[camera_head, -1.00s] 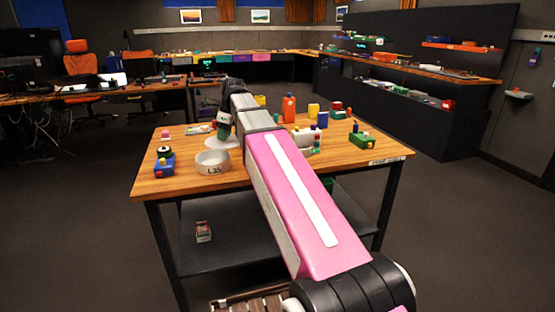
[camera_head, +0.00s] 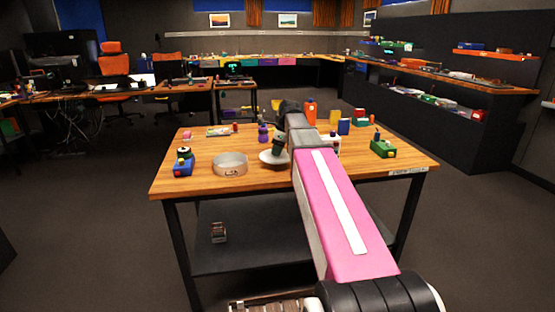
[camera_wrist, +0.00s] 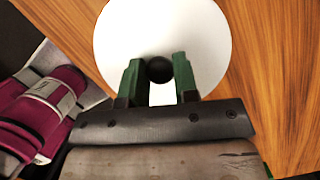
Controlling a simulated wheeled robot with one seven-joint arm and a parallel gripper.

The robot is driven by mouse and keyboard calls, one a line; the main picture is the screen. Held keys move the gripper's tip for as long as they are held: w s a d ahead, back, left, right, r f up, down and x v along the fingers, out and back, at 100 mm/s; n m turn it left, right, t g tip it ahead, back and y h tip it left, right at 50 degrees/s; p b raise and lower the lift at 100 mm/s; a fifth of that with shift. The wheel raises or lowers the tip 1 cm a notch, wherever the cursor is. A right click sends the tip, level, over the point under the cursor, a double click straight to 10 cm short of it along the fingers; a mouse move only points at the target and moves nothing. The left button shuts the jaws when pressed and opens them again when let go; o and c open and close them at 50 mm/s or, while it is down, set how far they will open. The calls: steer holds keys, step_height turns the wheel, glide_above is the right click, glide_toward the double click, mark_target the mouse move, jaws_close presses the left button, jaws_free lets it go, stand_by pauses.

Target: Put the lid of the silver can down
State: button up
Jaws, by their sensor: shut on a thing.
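The silver can (camera_head: 230,168) stands open on the wooden table, left of my gripper, with a label on its front. Its lid (camera_head: 268,159) is a pale round disc to the right of the can, apart from it. In the wrist view the lid (camera_wrist: 205,40) lies under my gripper, with wood grain around it. My gripper (camera_head: 280,145) is shut on the lid's dark knob; in the wrist view the green fingers (camera_wrist: 158,75) stand on both sides of the knob (camera_wrist: 159,69). I cannot tell whether the lid touches the table.
On the wooden table (camera_head: 215,188), a blue-and-yellow object (camera_head: 182,166) stands left of the can. A purple object (camera_head: 263,133) is behind the lid. An orange bottle (camera_head: 310,114) and a green block (camera_head: 383,148) are further right. Bare wood lies in front of the can.

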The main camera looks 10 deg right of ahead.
mark_target(285, 156)
steer(key=shift+f, duration=1.95)
steer(key=shift+f, duration=0.15)
steer(key=o, duration=0.9)
steer(key=v, duration=1.2)
